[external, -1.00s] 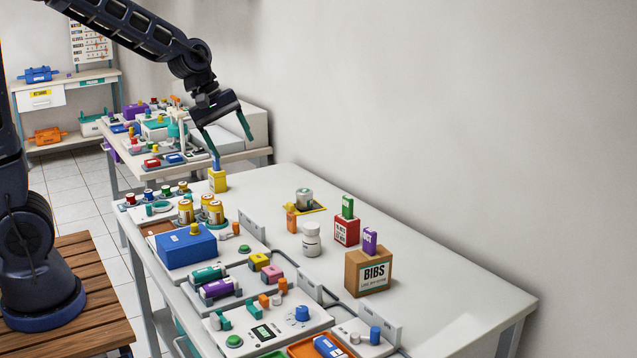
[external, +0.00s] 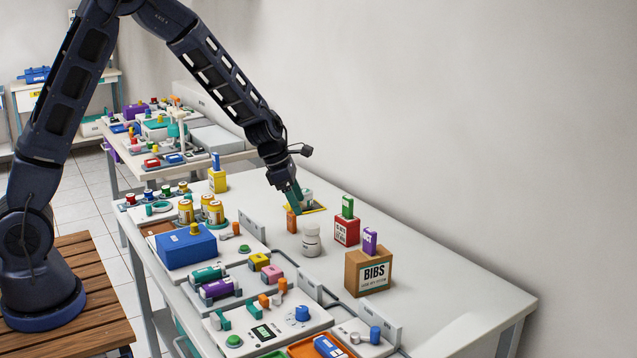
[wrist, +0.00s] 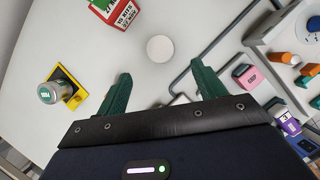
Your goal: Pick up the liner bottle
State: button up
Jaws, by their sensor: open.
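A white bottle (external: 311,240) with a round white cap stands upright on the table; I take it for the liner bottle, though its label is too small to read. In the wrist view its round white top (wrist: 160,48) shows from above, ahead of and between the fingertips. My gripper (external: 294,203) points down over the table, a little behind and left of the bottle in the external view. In the wrist view my gripper (wrist: 160,78) has its green fingers wide apart with nothing between them. The bottle stands apart from the fingers.
A can (wrist: 52,93) stands on a yellow tray (wrist: 76,77), partly hidden by my gripper in the external view. A red box (external: 346,231) and a BIBS box (external: 369,271) stand right. White panels and a cable line the left.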

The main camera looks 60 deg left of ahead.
aim_at(308, 225)
jog(key=shift+x, duration=5.5)
jog(key=shift+s, duration=0.2)
jog(key=c, duration=1.1)
